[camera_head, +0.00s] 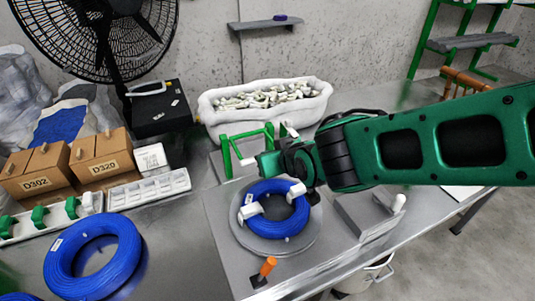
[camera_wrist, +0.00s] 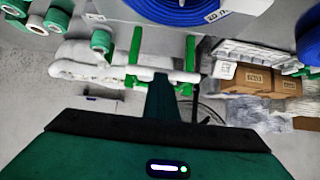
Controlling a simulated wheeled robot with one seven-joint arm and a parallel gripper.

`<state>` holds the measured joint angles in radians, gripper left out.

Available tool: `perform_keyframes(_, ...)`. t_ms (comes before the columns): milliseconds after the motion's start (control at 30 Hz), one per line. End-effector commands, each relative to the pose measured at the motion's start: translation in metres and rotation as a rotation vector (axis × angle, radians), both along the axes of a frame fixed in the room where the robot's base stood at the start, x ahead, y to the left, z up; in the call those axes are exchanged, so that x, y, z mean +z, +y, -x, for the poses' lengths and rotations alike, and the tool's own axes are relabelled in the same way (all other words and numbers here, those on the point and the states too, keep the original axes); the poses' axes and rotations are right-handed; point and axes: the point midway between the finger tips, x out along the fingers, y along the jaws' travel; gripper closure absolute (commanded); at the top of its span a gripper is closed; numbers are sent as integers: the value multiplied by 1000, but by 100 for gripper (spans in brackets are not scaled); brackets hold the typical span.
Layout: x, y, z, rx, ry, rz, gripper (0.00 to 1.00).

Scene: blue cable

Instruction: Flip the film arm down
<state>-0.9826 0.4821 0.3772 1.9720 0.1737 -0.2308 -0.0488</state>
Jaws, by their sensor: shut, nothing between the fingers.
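The green film arm (camera_head: 246,140) stands raised behind the blue cable coil (camera_head: 274,222) in the head view. In the wrist view, two green posts (camera_wrist: 135,48) of this frame show, with a pale bar between them low down. The coil lies on a round grey plate (camera_head: 245,240), with white clamps (camera_head: 297,191) around it. My gripper (camera_head: 267,165) is above the coil's back edge, close to the film arm's right side. In the wrist view, my gripper (camera_wrist: 161,80) is shut and empty, its tip near the posts. Whether it touches the frame I cannot tell.
A white tub (camera_head: 265,98) of pale pieces stands behind the film arm. An orange-handled lever (camera_head: 267,268) rises at the front. A second blue coil (camera_head: 93,256), brown boxes (camera_head: 102,157) and a white tray (camera_head: 148,190) are on the left. A grey block (camera_head: 365,212) sits at right.

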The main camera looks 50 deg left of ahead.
Motion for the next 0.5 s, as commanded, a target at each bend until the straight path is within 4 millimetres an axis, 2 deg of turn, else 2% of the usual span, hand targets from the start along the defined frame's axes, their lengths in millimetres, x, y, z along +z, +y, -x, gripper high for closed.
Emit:
perform_keyframes(67,7,-6,6,2,0,11,100)
perform_keyframes(200,44,-10,10,-10,-28,-14,100)
perform_keyframes(500,13,-61,31,-13,-37,-13,100)
